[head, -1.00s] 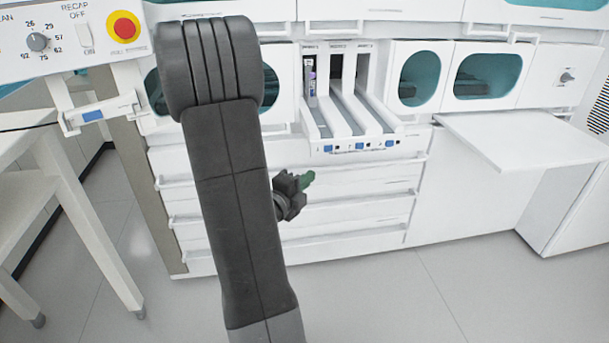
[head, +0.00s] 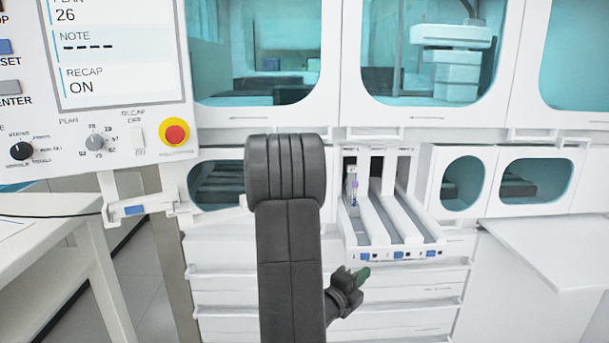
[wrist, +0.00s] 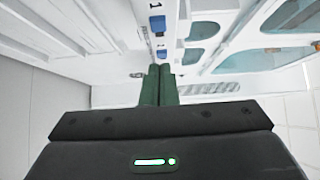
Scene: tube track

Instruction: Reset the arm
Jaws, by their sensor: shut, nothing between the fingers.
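My gripper (head: 362,273) shows in the head view at the right of my dark arm, low in front of the white drawers below the track rack. In the wrist view its two green fingers (wrist: 159,85) lie together, shut, with nothing between them. The tube track rack (head: 385,215) has several white lanes with blue labels at the front. One tube with a purple part (head: 354,188) stands in the left lane. The gripper is apart from the rack, below its front edge. My arm hides part of the machine front.
A control panel with a screen (head: 118,45) reading RECAP ON and a red stop button (head: 174,132) is at upper left. A white table (head: 60,270) stands at left. A white shelf (head: 550,250) juts out at right. Teal windows (head: 430,50) line the machine above.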

